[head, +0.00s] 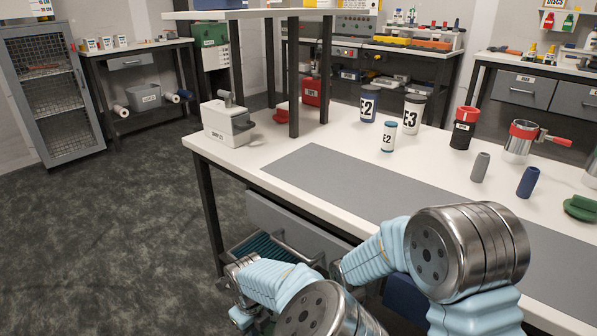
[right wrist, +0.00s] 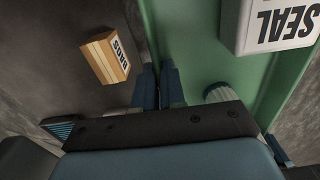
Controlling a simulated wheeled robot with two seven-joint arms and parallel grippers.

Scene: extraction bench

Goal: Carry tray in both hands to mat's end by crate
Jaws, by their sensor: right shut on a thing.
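In the right wrist view, my right gripper (right wrist: 158,88) is shut on the edge of a green thing (right wrist: 190,45), which looks like the tray. A white box marked SEAL (right wrist: 272,25) and a pale ribbed piece (right wrist: 222,94) show over its green surface. In the head view both arms reach down in front of the bench, below its top. My left gripper (head: 238,275) is partly hidden by its own wrist, and its fingers are unclear. The tray is not clearly visible there. The grey mat (head: 335,180) lies bare along the bench top. I cannot tell which thing is the crate.
A white labelled machine (head: 230,122) stands at the bench's left corner, with a red box (head: 312,92) behind it. Cups and tumblers (head: 388,137) stand behind the mat. A shelf leg (head: 268,65) rises nearby. A teal ribbed thing (head: 262,248) lies below the bench edge. A small box (right wrist: 105,57) shows beside the tray.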

